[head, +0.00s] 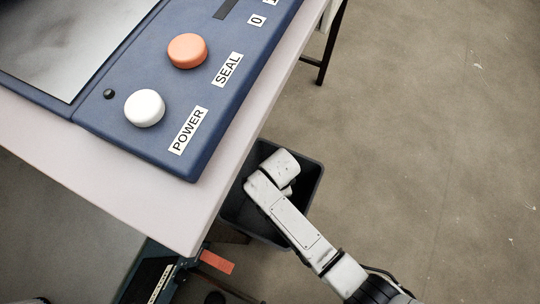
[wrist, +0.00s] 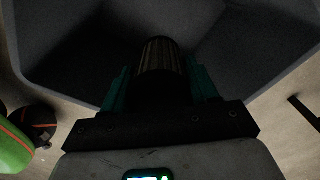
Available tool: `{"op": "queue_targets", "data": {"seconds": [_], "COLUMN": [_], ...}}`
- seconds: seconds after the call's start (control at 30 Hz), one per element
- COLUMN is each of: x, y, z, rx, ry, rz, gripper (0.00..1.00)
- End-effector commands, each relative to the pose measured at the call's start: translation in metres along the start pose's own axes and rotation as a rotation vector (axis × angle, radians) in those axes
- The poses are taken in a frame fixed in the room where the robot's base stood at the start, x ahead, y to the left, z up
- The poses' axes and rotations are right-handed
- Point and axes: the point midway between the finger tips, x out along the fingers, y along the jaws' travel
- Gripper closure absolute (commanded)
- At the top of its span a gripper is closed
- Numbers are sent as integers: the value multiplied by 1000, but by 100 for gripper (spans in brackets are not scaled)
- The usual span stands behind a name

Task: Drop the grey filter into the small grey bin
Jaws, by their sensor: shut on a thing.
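The small grey bin (head: 312,180) stands on the floor beside the table edge, open at the top. My arm reaches over it in the head view, and my gripper is hidden there behind the arm. In the wrist view my gripper (wrist: 160,78) has its teal fingers on either side of the filter (wrist: 158,58), a dark ribbed cylinder, and is shut on it. The bin's dark inner walls (wrist: 75,58) surround the filter in that view, so it is over or inside the bin opening. I cannot tell how deep. The filter does not show in the head view.
A pale table (head: 190,215) borders the bin on the left and carries a blue machine (head: 165,80) with POWER and SEAL knobs. An orange-red tag (head: 217,262) shows below the table edge. The floor (head: 440,130) on the right is clear.

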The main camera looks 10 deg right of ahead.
Motion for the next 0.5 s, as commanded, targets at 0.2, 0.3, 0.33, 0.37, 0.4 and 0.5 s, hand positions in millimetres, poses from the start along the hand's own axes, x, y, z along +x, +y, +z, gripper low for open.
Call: {"op": "queue_targets", "data": {"seconds": [0.2, 0.3, 0.33, 0.37, 0.4, 0.5], "x": [-1, -1, -1, -1, -1, -1], "y": [0, 0, 0, 0, 0, 0], "z": [0, 0, 0, 0, 0, 0], "rx": [0, 0, 0, 0, 0, 0], "ry": [0, 0, 0, 0, 0, 0], "rz": [-1, -1, -1, -1, -1, -1], "gripper": [73, 32, 29, 26, 22, 13]}}
